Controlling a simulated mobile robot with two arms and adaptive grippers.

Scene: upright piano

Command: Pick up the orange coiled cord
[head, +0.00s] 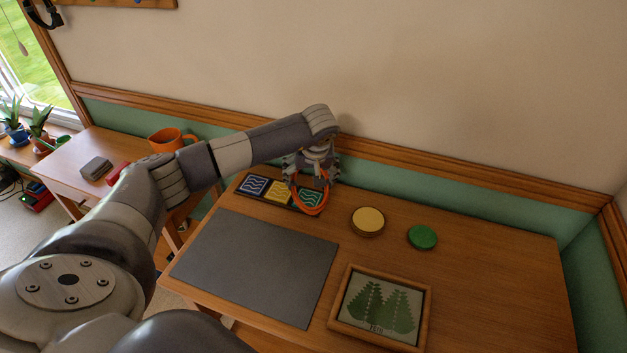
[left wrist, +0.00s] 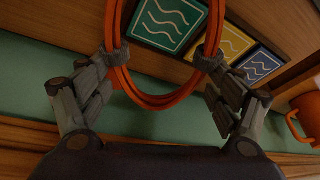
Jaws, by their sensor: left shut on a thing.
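The orange coiled cord (head: 311,211) hangs from my left gripper (head: 308,178) above the right end of the tile strip, near the back of the desk. In the left wrist view the cord (left wrist: 160,102) shows as several orange loops running between the two fingers of the gripper (left wrist: 163,52). The fingers press on the loops from both sides. I cannot tell whether the lowest part of the cord touches the tiles or the desk. My right gripper is not in view.
A strip of blue, yellow and green wave tiles (head: 278,191) lies under the cord. A grey mat (head: 255,266), yellow disc (head: 368,220), green disc (head: 422,237) and framed tree picture (head: 380,306) lie on the desk (head: 500,275). An orange mug (head: 168,140) stands left. The wall (head: 450,90) is close behind.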

